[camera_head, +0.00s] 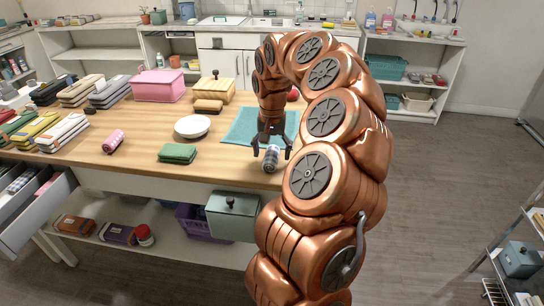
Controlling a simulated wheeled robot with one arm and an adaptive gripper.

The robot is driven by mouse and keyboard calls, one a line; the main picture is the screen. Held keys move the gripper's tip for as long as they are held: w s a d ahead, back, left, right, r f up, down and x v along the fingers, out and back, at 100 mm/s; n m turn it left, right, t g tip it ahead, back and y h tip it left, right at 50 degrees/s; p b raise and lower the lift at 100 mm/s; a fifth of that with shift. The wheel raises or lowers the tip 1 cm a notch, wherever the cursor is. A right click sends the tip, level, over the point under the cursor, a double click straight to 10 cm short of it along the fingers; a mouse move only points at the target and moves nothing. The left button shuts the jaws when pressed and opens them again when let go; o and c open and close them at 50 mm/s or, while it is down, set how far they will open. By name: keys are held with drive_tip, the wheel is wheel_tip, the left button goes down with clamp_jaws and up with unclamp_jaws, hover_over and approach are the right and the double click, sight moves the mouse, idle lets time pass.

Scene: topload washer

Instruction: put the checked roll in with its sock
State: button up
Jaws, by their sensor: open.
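A small grey-blue checked roll (269,160) lies near the front edge of the wooden table (135,113). My gripper (271,150) points down over this roll, its two fingers open on either side of it. I cannot tell whether they touch it. A pink patterned roll (113,139) lies farther left on the table. An open drawer (37,213) at the left holds several rolled or folded cloths, some pink and some grey patterned. Their patterns are too small to make out surely, so I cannot tell which one matches the checked roll.
A white plate (193,126), a green folded cloth (177,153) and a teal mat (243,126) lie on the table. A pink box (158,85) and a wooden box (214,90) stand behind. Folded cloth stacks fill the left. A grey-green box (233,215) sits below the table's front edge.

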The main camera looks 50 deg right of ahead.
drive_tip(key=shift+f, duration=0.75)
drive_tip(key=c, duration=1.1)
drive_tip(key=shift+o, duration=0.2)
drive_tip(key=shift+r, duration=0.15)
